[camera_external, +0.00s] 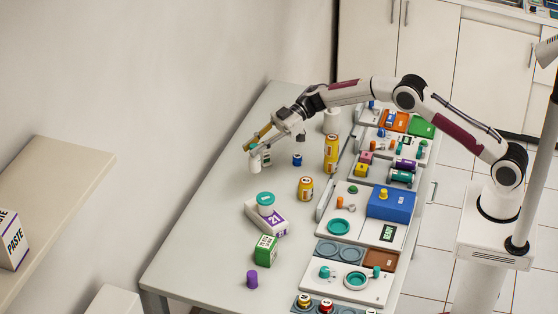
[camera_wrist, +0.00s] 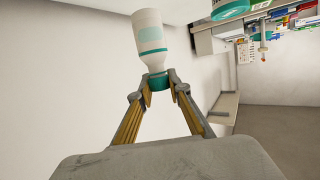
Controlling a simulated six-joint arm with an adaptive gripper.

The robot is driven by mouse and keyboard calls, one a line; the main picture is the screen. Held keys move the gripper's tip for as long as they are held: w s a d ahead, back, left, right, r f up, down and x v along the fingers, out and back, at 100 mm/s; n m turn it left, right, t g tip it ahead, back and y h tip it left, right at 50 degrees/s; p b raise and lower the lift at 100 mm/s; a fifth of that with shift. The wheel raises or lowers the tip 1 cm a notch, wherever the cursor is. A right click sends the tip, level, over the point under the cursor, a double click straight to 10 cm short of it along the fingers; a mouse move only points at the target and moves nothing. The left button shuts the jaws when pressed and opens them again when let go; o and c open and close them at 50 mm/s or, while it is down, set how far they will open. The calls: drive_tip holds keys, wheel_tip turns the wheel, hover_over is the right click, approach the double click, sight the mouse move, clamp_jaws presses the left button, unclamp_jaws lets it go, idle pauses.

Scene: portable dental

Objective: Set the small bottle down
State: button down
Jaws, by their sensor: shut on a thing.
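The small bottle (camera_wrist: 149,36) is white with a teal band and a teal cap. My gripper (camera_wrist: 157,82) is shut on it at the cap end, with one finger on each side. In the wrist view the bottle points away from the fingers toward the pale tabletop at the upper edge. In the external view my gripper (camera_external: 254,145) is over the far left part of the table (camera_external: 215,215), and the bottle (camera_external: 255,164) hangs below it, partly hidden by the fingers. I cannot tell whether its base touches the table.
A small blue jar (camera_external: 297,160), yellow cans (camera_external: 331,153) and a white cylinder (camera_external: 332,120) stand to the right. The table's left side is clear.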

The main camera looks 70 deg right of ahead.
sight(255, 171)
drive_tip(key=shift+f, duration=0.1)
idle(0.3)
drive_tip(key=shift+f, duration=3)
drive_tip(key=shift+f, duration=1.9)
drive_tip(key=shift+f, duration=0.1)
drive_tip(key=c, duration=1.9)
unclamp_jaws()
drive_tip(key=shift+v, duration=3.75)
